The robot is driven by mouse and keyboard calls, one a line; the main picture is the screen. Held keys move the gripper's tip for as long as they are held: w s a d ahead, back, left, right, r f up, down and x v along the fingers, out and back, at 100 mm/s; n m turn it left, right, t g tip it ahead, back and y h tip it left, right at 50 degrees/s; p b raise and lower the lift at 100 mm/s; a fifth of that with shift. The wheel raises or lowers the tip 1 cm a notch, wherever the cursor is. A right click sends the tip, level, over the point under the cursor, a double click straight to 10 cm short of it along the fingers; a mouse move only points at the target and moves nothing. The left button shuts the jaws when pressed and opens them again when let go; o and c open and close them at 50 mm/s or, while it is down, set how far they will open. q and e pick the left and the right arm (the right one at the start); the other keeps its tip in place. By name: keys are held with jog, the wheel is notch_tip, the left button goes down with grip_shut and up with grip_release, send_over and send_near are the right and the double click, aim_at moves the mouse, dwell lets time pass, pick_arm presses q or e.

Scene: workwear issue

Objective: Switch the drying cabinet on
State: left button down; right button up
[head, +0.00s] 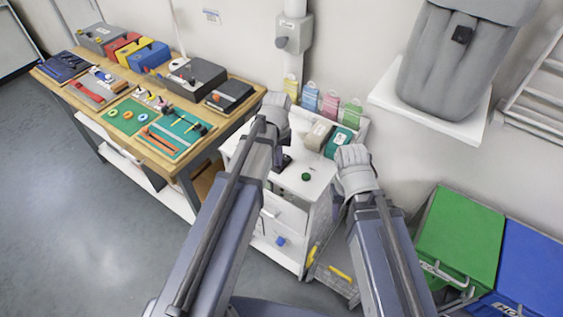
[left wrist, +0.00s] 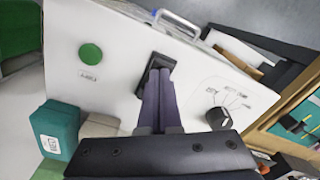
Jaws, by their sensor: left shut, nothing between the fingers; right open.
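The white cabinet (head: 318,172) stands in the middle of the head view, with a green round button (head: 306,177) on its top panel. In the left wrist view the panel (left wrist: 120,30) carries this green button (left wrist: 90,54) with a small label, a black switch (left wrist: 155,72), and a black dial (left wrist: 218,118) with markings around it. My left gripper (head: 284,160) is shut and empty. Its fingertips (left wrist: 160,88) are at the black switch and hide part of it; contact cannot be told. My right gripper (head: 338,196) is mostly hidden by its arm, right of the cabinet, open.
Several small tagged packs (head: 330,103) stand behind the panel, with a teal box (head: 340,142) beside it. A workbench (head: 185,170) with tools and cases is at left. Green (head: 460,235) and blue (head: 535,255) lidded bins stand at right. Floor at left is free.

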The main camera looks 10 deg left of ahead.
pick_arm(q)
jog(key=shift+f, duration=0.2)
jog(key=shift+r, duration=0.15)
notch_tip(320, 180, up, 7)
jog(key=p, duration=0.7)
